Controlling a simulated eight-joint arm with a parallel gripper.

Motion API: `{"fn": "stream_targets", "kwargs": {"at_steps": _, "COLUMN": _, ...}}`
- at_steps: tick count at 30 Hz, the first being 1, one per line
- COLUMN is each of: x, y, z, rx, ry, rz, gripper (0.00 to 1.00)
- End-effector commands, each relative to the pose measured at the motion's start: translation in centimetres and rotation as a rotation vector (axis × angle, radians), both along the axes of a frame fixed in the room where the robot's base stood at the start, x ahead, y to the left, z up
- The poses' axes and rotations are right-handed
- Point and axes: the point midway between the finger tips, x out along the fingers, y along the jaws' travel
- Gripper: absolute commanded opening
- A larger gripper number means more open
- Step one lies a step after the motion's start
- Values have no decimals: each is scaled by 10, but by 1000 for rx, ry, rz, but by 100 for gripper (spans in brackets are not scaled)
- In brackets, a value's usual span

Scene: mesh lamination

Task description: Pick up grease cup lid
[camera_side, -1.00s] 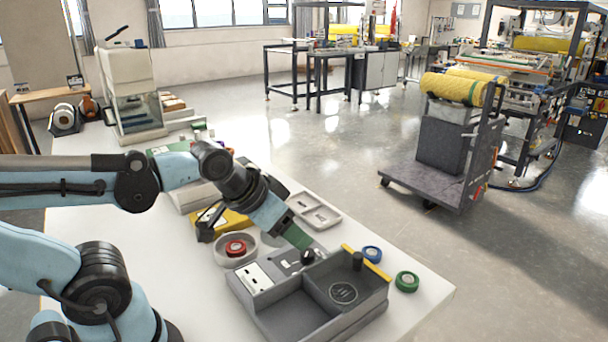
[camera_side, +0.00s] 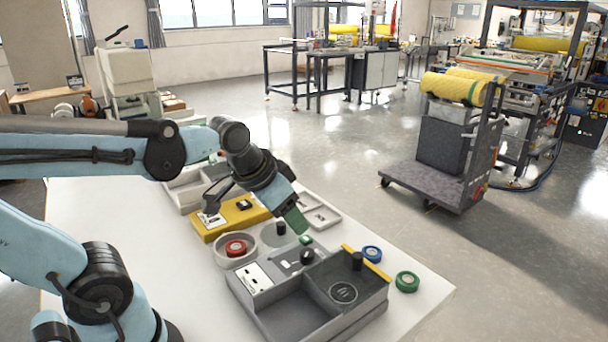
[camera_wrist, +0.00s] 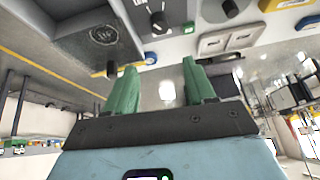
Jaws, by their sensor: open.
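A round grey disc with a black knob (camera_side: 281,229), which looks like the grease cup lid, lies on the table behind the grey tray in the side view. Its black knob also shows at the top of the wrist view (camera_wrist: 232,8). My gripper (camera_side: 297,222) has green fingers and is tilted downward, above the table just right of this knob in the side view. In the wrist view its two fingers (camera_wrist: 159,66) are spread apart with nothing between them. I cannot tell the exact height of the fingers.
The grey compartment tray (camera_side: 268,318) has a knob panel and a black post (camera_side: 357,261). Red tape (camera_side: 236,248) sits in a round dish. Blue tape (camera_side: 372,254) and green tape (camera_side: 407,281) lie right. A yellow box (camera_side: 225,228) stands left of the disc.

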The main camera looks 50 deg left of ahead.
Motion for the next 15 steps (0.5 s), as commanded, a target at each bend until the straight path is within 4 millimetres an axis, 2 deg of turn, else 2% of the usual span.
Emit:
{"fn": "stream_targets", "kwargs": {"at_steps": 7, "x": 35, "y": 49, "z": 11, "rx": 58, "ry": 193, "rz": -52, "gripper": 54}}
{"fn": "stream_targets", "kwargs": {"at_steps": 15, "x": 63, "y": 110, "z": 2, "rx": 57, "ry": 393, "rz": -137, "gripper": 54}}
